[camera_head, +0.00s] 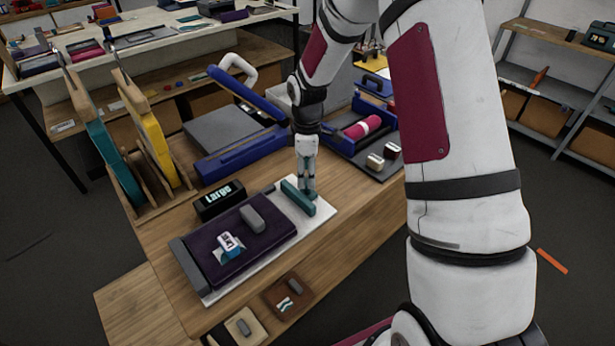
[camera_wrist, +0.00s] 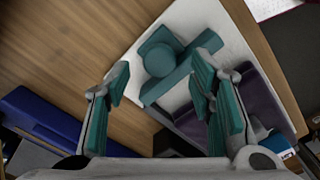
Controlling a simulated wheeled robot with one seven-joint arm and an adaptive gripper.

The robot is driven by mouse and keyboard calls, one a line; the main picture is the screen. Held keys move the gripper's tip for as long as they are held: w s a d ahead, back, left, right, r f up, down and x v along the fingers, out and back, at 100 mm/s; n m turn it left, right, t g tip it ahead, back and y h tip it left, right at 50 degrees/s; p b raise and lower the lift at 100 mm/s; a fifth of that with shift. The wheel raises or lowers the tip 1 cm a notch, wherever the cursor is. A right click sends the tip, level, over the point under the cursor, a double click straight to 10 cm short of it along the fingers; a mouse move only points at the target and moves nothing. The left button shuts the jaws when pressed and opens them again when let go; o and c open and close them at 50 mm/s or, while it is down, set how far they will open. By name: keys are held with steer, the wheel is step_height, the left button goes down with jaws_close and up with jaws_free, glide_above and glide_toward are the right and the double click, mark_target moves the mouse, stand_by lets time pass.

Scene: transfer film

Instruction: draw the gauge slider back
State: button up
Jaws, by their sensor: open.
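The gauge slider is a teal bar (camera_head: 297,199) at the right end of a pale board (camera_head: 318,212), across from a dark purple piece (camera_head: 231,245) lying on that board. In the wrist view the slider (camera_wrist: 158,61) shows a round knob beside its straight bar. My gripper (camera_head: 306,188) points down at the slider's far side. In the wrist view its teal fingers (camera_wrist: 163,70) are spread apart, with the knob appearing between their tips. The gripper holds nothing. I cannot tell whether the fingers touch the knob; the arm partly hides that spot in the head view.
A black "Large" sign (camera_head: 219,200) stands behind the purple piece. A small white-and-blue item (camera_head: 229,245) and a grey block (camera_head: 252,220) sit on that piece. A blue-armed device (camera_head: 235,150) stands behind. Two small plates (camera_head: 288,296) (camera_head: 244,328) lie at the front.

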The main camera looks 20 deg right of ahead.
step_height(320, 180, up, 10)
steer(key=shift+f, duration=0.25)
stand_by(0.4)
steer(key=s+a+r+m+t+h, duration=0.1)
steer(key=s+r+m, duration=0.2)
steer(key=s+r, duration=0.4)
steer(key=s+a+r+m+t, duration=0.25)
steer(key=s+r, duration=0.25)
steer(key=r, duration=0.3)
steer(key=s+a+r+m+t, duration=0.1)
steer(key=s+r+m, duration=0.1)
steer(key=s, duration=0.5)
steer(key=s+r+m+t+y, duration=0.1)
steer(key=s+r+m, duration=0.1)
steer(key=s+m, duration=0.3)
steer(key=shift+s+a+b, duration=0.35)
steer(key=shift+s+b, duration=0.05)
steer(key=shift+s, duration=1.05)
